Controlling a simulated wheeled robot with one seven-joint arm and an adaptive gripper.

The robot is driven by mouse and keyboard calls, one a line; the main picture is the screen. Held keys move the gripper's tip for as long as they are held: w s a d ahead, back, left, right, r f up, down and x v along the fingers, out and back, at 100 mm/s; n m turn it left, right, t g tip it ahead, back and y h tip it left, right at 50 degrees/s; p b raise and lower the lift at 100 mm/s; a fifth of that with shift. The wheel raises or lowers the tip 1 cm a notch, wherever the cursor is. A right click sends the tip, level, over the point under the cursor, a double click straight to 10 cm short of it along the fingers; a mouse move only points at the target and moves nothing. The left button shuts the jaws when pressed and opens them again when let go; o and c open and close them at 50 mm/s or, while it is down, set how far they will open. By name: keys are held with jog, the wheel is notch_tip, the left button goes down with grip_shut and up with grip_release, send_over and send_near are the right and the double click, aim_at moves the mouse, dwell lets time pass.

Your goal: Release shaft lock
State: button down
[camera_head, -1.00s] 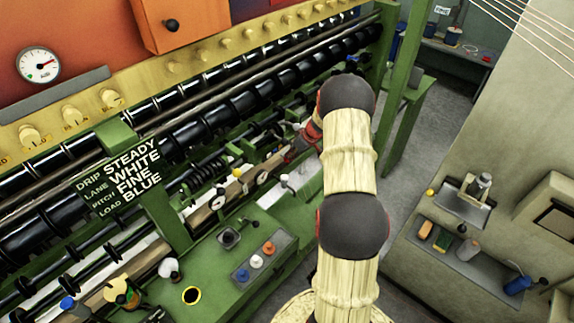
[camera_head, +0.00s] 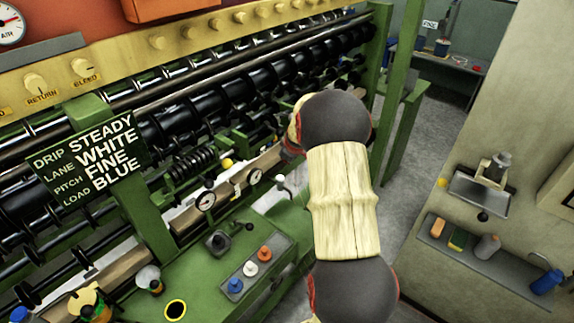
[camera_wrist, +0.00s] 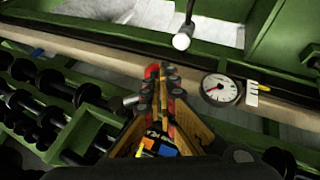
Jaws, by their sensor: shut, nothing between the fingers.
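My gripper (camera_wrist: 163,74) is shut over the machine's pale rail in the wrist view, with nothing seen held. My arm hides its fingers in the head view. A lever with a white ball knob (camera_wrist: 181,41) stands just beyond the fingertips, apart from them in the picture. A similar white-topped lever (camera_head: 281,181) shows left of my arm in the head view. Black rollers and shafts (camera_head: 190,105) run along the green machine. No part is clearly marked as the shaft lock, so I cannot tell which it is.
A round gauge (camera_wrist: 221,89) sits right of my gripper. A panel with blue, white and orange knobs (camera_head: 250,269) is on the green bench. A sign (camera_head: 90,160) stands at left. A wall shelf (camera_head: 480,262) is at right, with grey floor (camera_head: 415,155) between.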

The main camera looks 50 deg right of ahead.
jog(key=f+b, duration=0.1)
jog(key=b, duration=0.1)
jog(key=d+f+b, duration=0.1)
jog(key=b, duration=0.2)
jog(key=shift+f, duration=0.2)
jog(key=shift+d+b, duration=0.1)
jog(key=shift+b, duration=0.25)
